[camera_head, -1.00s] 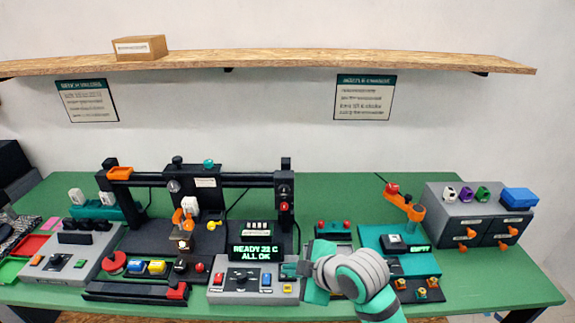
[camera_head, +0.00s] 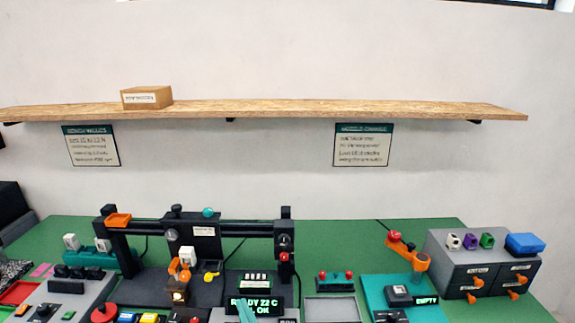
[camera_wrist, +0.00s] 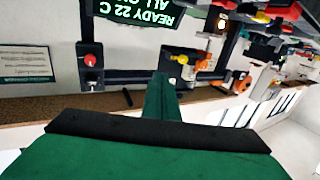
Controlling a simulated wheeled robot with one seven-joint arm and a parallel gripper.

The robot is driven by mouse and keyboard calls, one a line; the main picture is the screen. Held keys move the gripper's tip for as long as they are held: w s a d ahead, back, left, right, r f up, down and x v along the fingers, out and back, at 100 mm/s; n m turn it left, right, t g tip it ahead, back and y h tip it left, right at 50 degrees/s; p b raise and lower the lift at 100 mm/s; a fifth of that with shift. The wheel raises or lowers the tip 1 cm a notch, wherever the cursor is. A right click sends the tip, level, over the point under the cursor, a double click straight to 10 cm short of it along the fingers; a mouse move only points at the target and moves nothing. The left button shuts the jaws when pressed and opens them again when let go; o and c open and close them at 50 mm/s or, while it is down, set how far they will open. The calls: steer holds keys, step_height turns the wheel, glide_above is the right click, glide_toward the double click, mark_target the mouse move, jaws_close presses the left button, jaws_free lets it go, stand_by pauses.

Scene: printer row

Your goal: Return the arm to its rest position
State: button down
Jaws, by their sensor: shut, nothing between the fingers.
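My gripper (camera_head: 246,311) shows only as a teal tip at the bottom edge of the head view, overlapping the lower left of the lit display (camera_head: 268,302). The rest of my arm is out of that view. In the wrist view the green fingers of my gripper (camera_wrist: 161,90) are together, with nothing held between them. The display also shows upside down in the wrist view (camera_wrist: 145,14), reading READY 22 C. I cannot tell whether the fingertips touch anything.
The black printer frame (camera_head: 245,228) stands behind the display. A teal station with an orange arm (camera_head: 408,254) and a grey drawer unit (camera_head: 480,262) stand to the right. A wooden shelf (camera_head: 300,108) with a cardboard box (camera_head: 146,98) spans the wall. The air above the bench looks clear.

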steer(key=s+d+f+m+h, duration=0.2)
steer(key=s+f+m+h, duration=0.2)
steer(key=s+f, duration=0.45)
steer(key=s+d+f+m+h, duration=0.2)
steer(key=s+f+m+h, duration=0.15)
steer(key=s+f, duration=0.5)
steer(key=s+d+n, duration=0.1)
steer(key=s+d, duration=0.2)
steer(key=s, duration=0.7)
steer(key=s+d+n+g, duration=0.1)
steer(key=s+d, duration=0.2)
steer(key=s, duration=0.8)
steer(key=shift+s+r, duration=0.25)
steer(key=shift+r, duration=0.05)
